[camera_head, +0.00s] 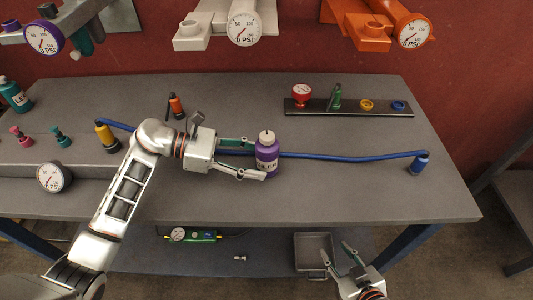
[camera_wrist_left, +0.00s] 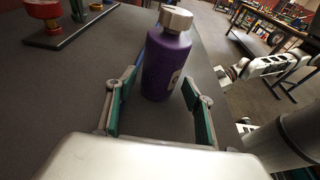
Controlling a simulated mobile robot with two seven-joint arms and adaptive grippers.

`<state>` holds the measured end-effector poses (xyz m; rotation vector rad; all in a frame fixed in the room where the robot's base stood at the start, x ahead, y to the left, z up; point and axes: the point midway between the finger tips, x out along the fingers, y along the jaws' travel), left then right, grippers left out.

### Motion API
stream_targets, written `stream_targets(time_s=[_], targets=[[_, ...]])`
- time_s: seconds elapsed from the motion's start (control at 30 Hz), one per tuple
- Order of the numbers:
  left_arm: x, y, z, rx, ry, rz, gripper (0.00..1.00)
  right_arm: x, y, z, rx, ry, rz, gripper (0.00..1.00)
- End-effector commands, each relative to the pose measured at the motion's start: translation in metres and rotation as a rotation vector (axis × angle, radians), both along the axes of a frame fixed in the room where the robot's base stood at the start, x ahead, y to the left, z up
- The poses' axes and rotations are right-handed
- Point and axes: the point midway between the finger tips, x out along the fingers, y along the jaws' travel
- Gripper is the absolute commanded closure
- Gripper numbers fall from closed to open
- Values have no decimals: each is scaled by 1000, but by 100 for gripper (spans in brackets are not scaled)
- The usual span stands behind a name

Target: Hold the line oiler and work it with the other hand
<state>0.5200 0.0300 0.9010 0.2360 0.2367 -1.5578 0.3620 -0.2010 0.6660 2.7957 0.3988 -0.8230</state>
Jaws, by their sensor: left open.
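A purple bottle (camera_head: 267,158) with a pale cap and a partly readable label, seemingly the line oiler, stands upright on the grey bench. It also shows in the left wrist view (camera_wrist_left: 168,62). My left gripper (camera_head: 261,159) is open, its fingers on either side of the bottle near the tips. In the left wrist view its green-padded fingers (camera_wrist_left: 160,88) show gaps on both sides of the bottle. My right gripper (camera_head: 336,250) is open and empty, low in front of the bench's front edge, away from the bottle.
A blue hose (camera_head: 340,157) runs behind the bottle to a blue fitting (camera_head: 419,163). A dark strip (camera_head: 350,107) with coloured parts lies at the back. A teal bottle (camera_head: 14,96) and small fittings stand left. A grey tray (camera_head: 314,250) sits on the lower shelf.

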Motion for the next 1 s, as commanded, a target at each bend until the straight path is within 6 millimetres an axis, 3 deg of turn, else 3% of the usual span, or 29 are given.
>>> stream_targets(time_s=[0.2, 0.57, 0.7, 1.0], targets=[[0, -16, -6, 0, -1, 0, 48, -4, -1, -15, -3, 13, 0, 63], [0, -19, -6, -1, -1, 0, 48, -4, -1, -17, -4, 16, 0, 63], [0, -19, -6, -1, -1, 0, 73, -3, -1, -16, -3, 14, 0, 63], [0, -19, -6, -1, -1, 0, 73, -2, -1, -13, -2, 8, 0, 63]])
